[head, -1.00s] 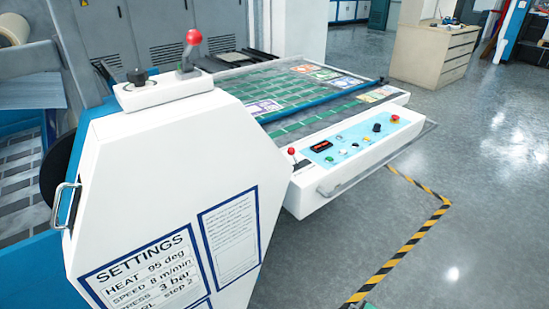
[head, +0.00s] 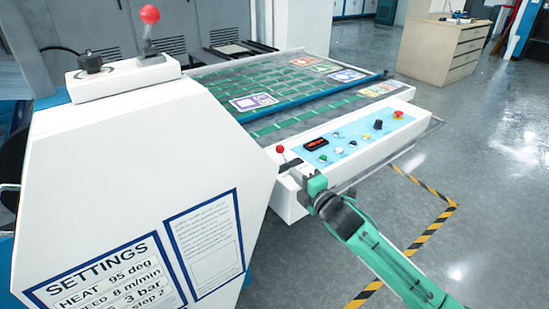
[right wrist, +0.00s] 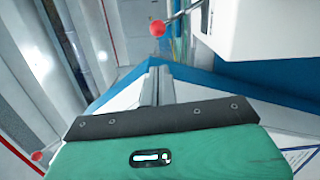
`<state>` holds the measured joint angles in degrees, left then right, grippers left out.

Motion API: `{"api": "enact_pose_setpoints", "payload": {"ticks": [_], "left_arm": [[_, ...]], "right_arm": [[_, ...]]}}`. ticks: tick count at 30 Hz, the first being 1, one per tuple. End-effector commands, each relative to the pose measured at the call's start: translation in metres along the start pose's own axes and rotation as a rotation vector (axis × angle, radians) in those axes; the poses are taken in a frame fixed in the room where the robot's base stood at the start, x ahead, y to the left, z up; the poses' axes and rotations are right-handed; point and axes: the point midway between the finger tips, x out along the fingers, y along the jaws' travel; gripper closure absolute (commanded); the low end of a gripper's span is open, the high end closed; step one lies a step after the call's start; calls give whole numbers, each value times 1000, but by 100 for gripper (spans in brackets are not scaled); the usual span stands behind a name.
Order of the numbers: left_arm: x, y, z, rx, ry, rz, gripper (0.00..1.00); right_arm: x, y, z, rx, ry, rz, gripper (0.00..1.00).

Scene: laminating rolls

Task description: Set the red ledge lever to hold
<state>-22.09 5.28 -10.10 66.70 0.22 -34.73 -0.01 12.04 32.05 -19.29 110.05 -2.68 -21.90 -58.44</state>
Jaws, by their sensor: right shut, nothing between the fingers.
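A small red-knobbed lever (head: 280,149) stands on the white ledge (head: 292,203) at the left end of the blue control panel. A larger red-knobbed lever (head: 149,14) stands on top of the white housing. My right gripper (head: 302,173) is beside the small lever, just right of and below its knob, apparently apart from it. In the right wrist view, its fingers (right wrist: 156,86) are shut and empty. That view shows one red knob (right wrist: 157,28) beyond the fingertips and another (right wrist: 37,156) at lower left; I cannot tell which is which. My left gripper is out of view.
The blue control panel (head: 340,144) carries several buttons and knobs. The white housing (head: 130,190) with its settings sign fills the left. Behind the panel lies a bed with green sheets (head: 285,85). Open floor with striped tape (head: 430,232) is at right.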

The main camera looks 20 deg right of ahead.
Motion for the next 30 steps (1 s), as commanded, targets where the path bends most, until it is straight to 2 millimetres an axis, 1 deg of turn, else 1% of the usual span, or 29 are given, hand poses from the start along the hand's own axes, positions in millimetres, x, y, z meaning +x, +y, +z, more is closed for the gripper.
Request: {"api": "enact_pose_setpoints", "payload": {"ticks": [6, 10, 14, 18, 22, 27, 30], "left_arm": [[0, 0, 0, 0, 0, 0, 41], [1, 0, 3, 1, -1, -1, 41], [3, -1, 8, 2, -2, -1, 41], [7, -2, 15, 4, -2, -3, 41], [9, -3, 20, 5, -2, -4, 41], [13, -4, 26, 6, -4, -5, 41], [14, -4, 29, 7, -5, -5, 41]], "right_arm": [[2, 0, 0, 2, -1, 0, 100], [11, 1, 1, 4, -2, 1, 100], [30, 2, 0, 3, -1, 2, 100], [56, 1, 0, 5, -2, 0, 100], [77, 1, 0, 4, -1, 0, 100], [94, 0, 1, 5, -1, -1, 100], [99, 0, 0, 4, -1, 0, 100]]}}
